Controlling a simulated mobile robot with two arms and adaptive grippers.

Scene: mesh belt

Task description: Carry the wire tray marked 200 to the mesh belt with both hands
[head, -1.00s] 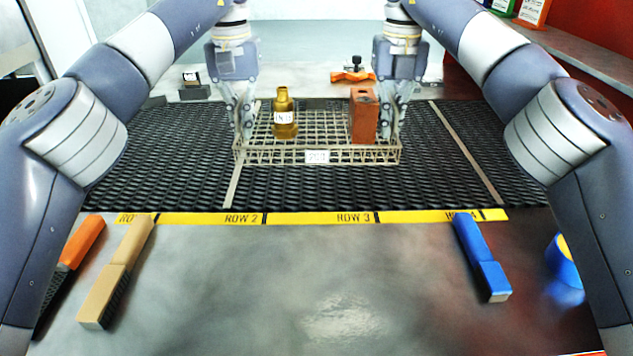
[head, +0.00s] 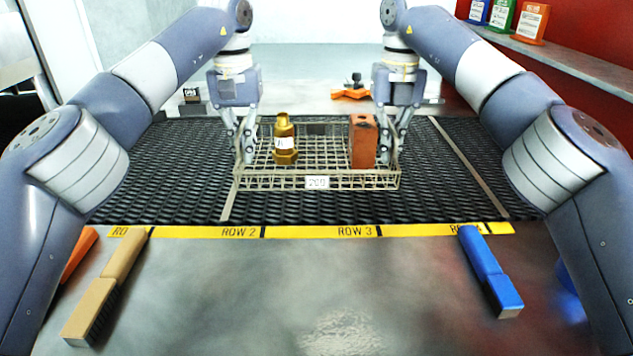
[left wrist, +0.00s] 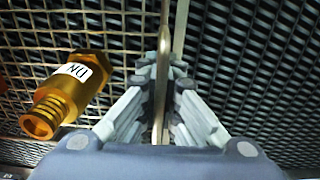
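The wire tray (head: 350,182), with a white tag reading 200 on its front, is over the black mesh belt (head: 150,190). A brass fitting (head: 284,148) and a reddish-brown block (head: 362,140) stand in it. My left gripper (head: 246,158) is shut on the tray's left side wall; in the left wrist view its fingers (left wrist: 162,95) flank the tray's rim (left wrist: 165,45). My right gripper (head: 386,156) is at the right side wall and appears shut on it, its fingertips partly hidden. I cannot tell whether the tray's underside touches the belt.
A yellow strip (head: 300,232) with row labels runs along the belt's near edge. Tan (head: 105,285) and blue (head: 490,270) brushes lie on the near surface. An orange clamp (head: 350,93) sits behind the belt. Bottles (head: 531,22) stand on the right shelf.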

